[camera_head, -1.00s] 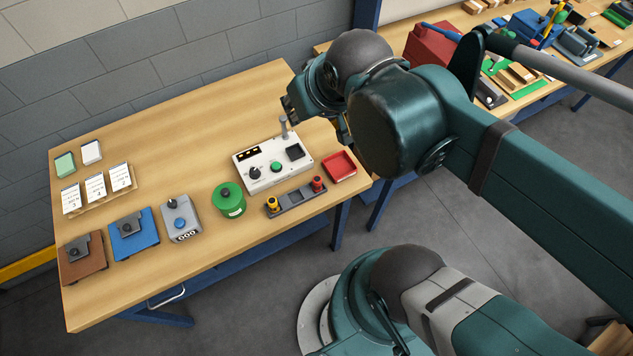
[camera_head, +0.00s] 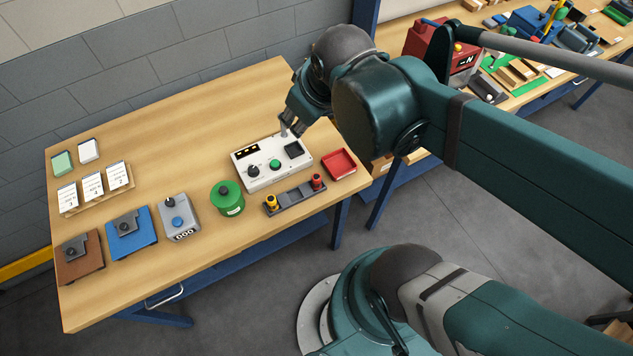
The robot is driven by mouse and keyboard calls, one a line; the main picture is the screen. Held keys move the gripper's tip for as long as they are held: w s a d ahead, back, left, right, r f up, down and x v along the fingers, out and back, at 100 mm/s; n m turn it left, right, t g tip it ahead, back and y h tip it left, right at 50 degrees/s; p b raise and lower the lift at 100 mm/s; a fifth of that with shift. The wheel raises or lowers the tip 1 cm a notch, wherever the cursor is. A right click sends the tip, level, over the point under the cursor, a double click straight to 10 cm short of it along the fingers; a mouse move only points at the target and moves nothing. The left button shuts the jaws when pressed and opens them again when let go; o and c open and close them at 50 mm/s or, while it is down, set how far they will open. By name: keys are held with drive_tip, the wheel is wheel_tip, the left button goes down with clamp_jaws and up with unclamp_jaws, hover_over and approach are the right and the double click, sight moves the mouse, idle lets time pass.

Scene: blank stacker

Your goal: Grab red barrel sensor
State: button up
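A small red barrel sensor (camera_head: 316,182) stands upright at the right end of a dark grey holder (camera_head: 293,196) near the table's front edge. A yellow barrel sensor (camera_head: 271,202) stands at the holder's left end. My gripper (camera_head: 287,124) points down above the back of a white control box (camera_head: 252,177), behind and left of the red sensor and apart from it. A thin grey post (camera_head: 284,133) on the box shows right at the fingertips. The fingers are small and dark, and I cannot tell whether they are open or touch the post.
A shallow red tray (camera_head: 339,164) lies just right of the holder. A green canister (camera_head: 228,198), a grey counter box (camera_head: 180,218), and blue (camera_head: 133,233) and brown (camera_head: 79,258) fixtures stand to the left. The table's back half is mostly clear.

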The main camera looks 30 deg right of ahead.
wheel_tip(320, 180, down, 10)
drive_tip(key=d+n+g+b, duration=0.1)
drive_tip(key=n+g+b, duration=0.15)
drive_tip(key=n, duration=0.55)
drive_tip(key=n+g+b, duration=0.2)
drive_tip(key=n+g, duration=0.1)
drive_tip(key=n, duration=0.4)
hover_over(317, 176)
drive_tip(key=w, duration=0.1)
wheel_tip(317, 176, down, 8)
drive_tip(key=shift+f, duration=0.15)
drive_tip(key=shift+s+f+n, duration=0.25)
drive_tip(key=shift+f+n, duration=0.15)
drive_tip(key=shift+f, duration=0.1)
drive_tip(key=shift+f, duration=0.1)
drive_tip(key=shift+f+b, duration=0.35)
drive_tip(key=shift+f, duration=0.85)
drive_tip(key=shift+f, duration=0.1)
drive_tip(key=shift+s+a+f+b, duration=0.15)
drive_tip(key=shift+f+b, duration=0.2)
drive_tip(key=shift+f, duration=0.9)
drive_tip(key=shift+s+d+f+b, duration=0.1)
drive_tip(key=shift+f+b, duration=0.2)
drive_tip(key=shift+f, duration=0.95)
